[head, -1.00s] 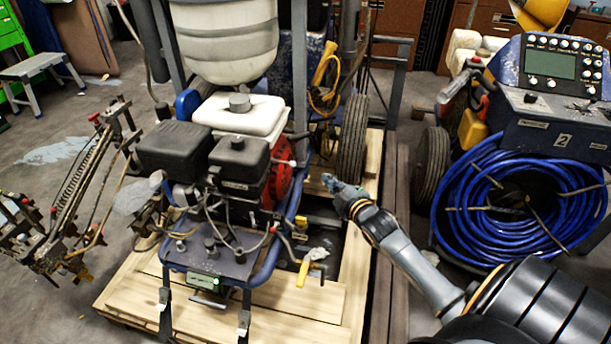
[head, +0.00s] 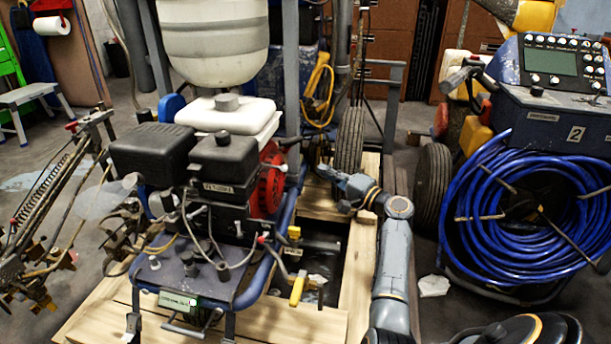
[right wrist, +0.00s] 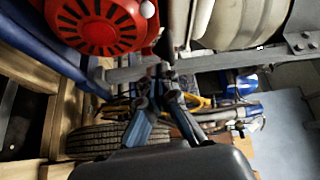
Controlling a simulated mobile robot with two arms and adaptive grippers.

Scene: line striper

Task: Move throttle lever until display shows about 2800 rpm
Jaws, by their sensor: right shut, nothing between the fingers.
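The line striper's black and red engine (head: 222,172) stands in the middle of the head view. A small greenish display (head: 180,301) is on its front panel; its digits are too small to read. A small pale knob (head: 284,168) sticks out beside the red starter cover; I cannot tell whether it is the throttle lever. A pale knob (right wrist: 147,9) also shows beside the red cover in the right wrist view. My right gripper (head: 322,170) is shut and empty, right of the engine and apart from it. Its fingers (right wrist: 162,72) meet in the wrist view. My left gripper is out of view.
A black wheel (head: 349,142) stands just behind my right gripper. A blue frame tube (head: 262,278) and a yellow-handled valve (head: 298,288) are at the engine's near right. A wooden pallet (head: 290,318) lies below. A blue hose coil (head: 520,205) fills the right side.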

